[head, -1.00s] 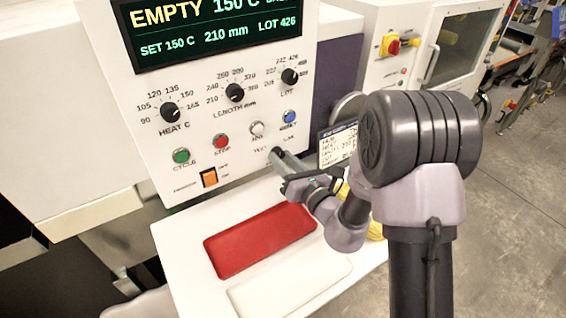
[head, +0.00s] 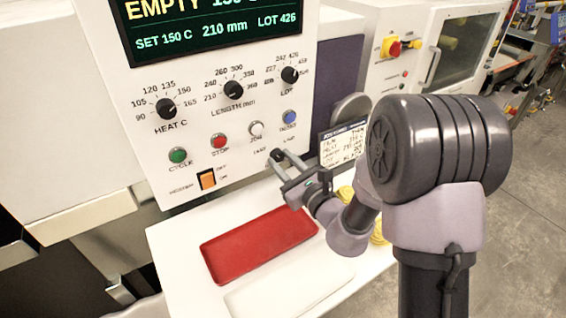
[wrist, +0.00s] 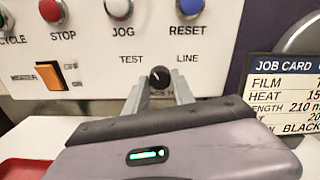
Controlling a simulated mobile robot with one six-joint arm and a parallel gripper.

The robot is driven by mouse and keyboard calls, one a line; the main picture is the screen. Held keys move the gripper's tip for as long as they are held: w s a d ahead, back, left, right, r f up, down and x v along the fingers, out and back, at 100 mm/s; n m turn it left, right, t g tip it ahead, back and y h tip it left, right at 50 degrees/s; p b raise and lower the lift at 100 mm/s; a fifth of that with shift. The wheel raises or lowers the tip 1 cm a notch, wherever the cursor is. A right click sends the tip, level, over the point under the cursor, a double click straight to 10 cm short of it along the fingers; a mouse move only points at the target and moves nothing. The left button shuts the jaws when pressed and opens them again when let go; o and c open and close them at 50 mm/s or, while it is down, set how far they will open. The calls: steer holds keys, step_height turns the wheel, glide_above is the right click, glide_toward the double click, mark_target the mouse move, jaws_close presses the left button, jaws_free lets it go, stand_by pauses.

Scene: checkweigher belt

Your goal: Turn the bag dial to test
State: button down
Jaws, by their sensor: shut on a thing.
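The bag dial is a small black knob (wrist: 160,76) low on the white panel, between the printed words TEST at its upper left and LINE at its upper right. Its pale mark shows on the upper left of its face, tilted towards TEST. My gripper (wrist: 160,90) has one finger on each side of the knob and is shut on it. In the head view my gripper (head: 285,165) reaches the panel's lower right, and the dark knob (head: 276,154) shows at its tips. The dial's lower part is hidden by my gripper.
Above the dial are the JOG button (wrist: 119,8) and blue RESET button (wrist: 189,8). An orange rocker switch (wrist: 50,76) is at left. The job card (wrist: 285,95) stands close on the right. A red tray (head: 258,245) lies on the white shelf below.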

stand_by(0.3)
steer(key=c, duration=1.1)
jaws_free()
steer(key=shift+o, duration=0.2)
steer(key=p+v, duration=1.3)
steer(key=v, duration=0.4)
steer(key=shift+s+d, duration=0.2)
